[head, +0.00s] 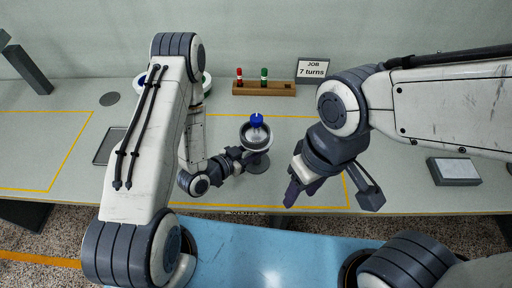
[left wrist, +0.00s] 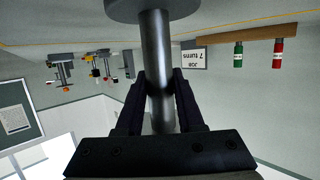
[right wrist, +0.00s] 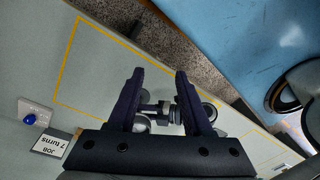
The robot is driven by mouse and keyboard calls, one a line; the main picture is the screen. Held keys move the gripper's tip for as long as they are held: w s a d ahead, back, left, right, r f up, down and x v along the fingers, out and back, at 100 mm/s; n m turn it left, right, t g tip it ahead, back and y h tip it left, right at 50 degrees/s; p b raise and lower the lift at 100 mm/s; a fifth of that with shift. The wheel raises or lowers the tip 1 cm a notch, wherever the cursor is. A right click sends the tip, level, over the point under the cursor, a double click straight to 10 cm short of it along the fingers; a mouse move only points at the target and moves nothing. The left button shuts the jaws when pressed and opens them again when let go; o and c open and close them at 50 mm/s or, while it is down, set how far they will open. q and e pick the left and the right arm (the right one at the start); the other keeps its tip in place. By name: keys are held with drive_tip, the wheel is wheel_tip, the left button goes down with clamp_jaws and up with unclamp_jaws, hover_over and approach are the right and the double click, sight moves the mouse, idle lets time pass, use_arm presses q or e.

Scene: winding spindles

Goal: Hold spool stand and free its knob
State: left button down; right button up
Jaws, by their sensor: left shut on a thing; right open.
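In the right wrist view, a pale round part (right wrist: 141,125) shows between the fingers, partly hidden; the knob cannot be made out there.
A wooden rack (head: 263,89) holds a red and a green bottle, beside a "JOB 7 turns" sign (head: 313,70). A grey box (head: 454,171) sits at right. A blue button-like piece (right wrist: 30,119) lies near the sign. My left arm hides part of a white ring-shaped thing and a tray (head: 108,147).

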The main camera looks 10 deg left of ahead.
drive_tip(key=o, duration=0.3)
drive_tip(key=shift+o, duration=0.5)
drive_tip(key=shift+w+a+r, duration=0.1)
drive_tip(key=shift+w+a, duration=0.05)
drive_tip(key=shift+w, duration=0.05)
wheel_tip(320, 180, up, 5)
drive_tip(key=m+h, duration=0.1)
drive_tip(key=m, duration=2.1)
hover_over(257, 118)
wheel_tip(257, 118, down, 12)
drive_tip(key=shift+w+a+r, duration=0.1)
drive_tip(key=shift+r, duration=0.15)
drive_tip(key=shift+c, duration=0.3)
clamp_jaws()
